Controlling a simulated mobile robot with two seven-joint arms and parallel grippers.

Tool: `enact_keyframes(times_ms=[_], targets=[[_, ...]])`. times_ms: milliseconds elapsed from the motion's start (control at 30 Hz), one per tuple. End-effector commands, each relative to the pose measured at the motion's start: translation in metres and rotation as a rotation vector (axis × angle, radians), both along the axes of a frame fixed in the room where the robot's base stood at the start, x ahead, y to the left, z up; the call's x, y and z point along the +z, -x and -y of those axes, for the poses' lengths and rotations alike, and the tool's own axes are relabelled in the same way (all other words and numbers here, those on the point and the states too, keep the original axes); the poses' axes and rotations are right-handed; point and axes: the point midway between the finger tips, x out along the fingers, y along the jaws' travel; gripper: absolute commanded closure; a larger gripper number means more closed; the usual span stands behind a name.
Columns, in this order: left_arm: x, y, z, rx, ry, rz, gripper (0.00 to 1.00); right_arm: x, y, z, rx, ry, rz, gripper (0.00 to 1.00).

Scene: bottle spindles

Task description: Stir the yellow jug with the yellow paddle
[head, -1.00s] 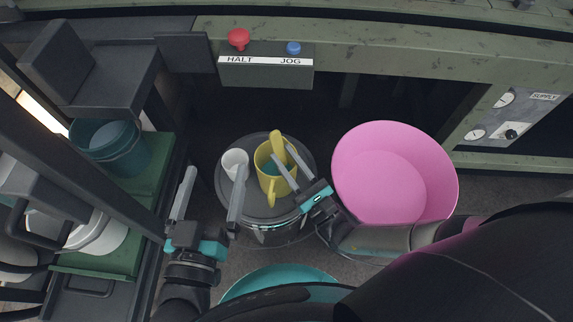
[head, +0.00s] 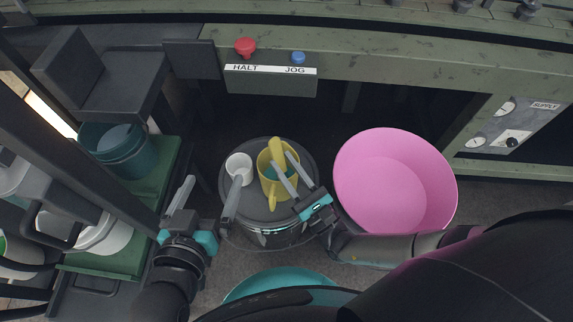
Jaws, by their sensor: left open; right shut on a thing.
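The yellow jug (head: 267,181) stands upright on a round dark drum lid (head: 258,212), with teal liquid showing inside it. The yellow paddle (head: 276,150) stands in the jug, its upper part rising above the far rim; its lower end is hidden inside. My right gripper (head: 285,172) is over the jug with its fingers shut on the paddle. The exact contact is hard to make out. My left gripper (head: 208,200) is open and empty, to the left of the jug and just left of the drum.
A white cup (head: 239,165) stands left of the jug on the same lid. A large pink tub (head: 440,190) is at the right, and a teal basin (head: 265,284) at the front. A green cart shelf (head: 168,160) with a teal bucket (head: 118,160) is at the left.

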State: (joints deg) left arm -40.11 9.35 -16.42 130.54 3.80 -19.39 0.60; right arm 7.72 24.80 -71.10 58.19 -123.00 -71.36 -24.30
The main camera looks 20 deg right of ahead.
Motion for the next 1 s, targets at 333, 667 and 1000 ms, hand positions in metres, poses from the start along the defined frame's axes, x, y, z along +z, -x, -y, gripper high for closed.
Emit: enact_keyframes(times_ms=[333,667,1000], targets=[[-0.008,0.003,-0.025,0.015,-0.128,-0.219,0.0,0.021,-0.002,-0.002,-0.001,-0.001,0.002,1.0],[-0.012,0.02,-0.054,0.042,-0.237,-0.436,0.0,0.038,-0.004,-0.003,-0.001,-0.001,0.002,1.0],[-0.012,0.041,-0.079,0.073,-0.312,-0.624,0.0,0.054,-0.006,-0.005,-0.001,-0.001,0.001,1.0]])
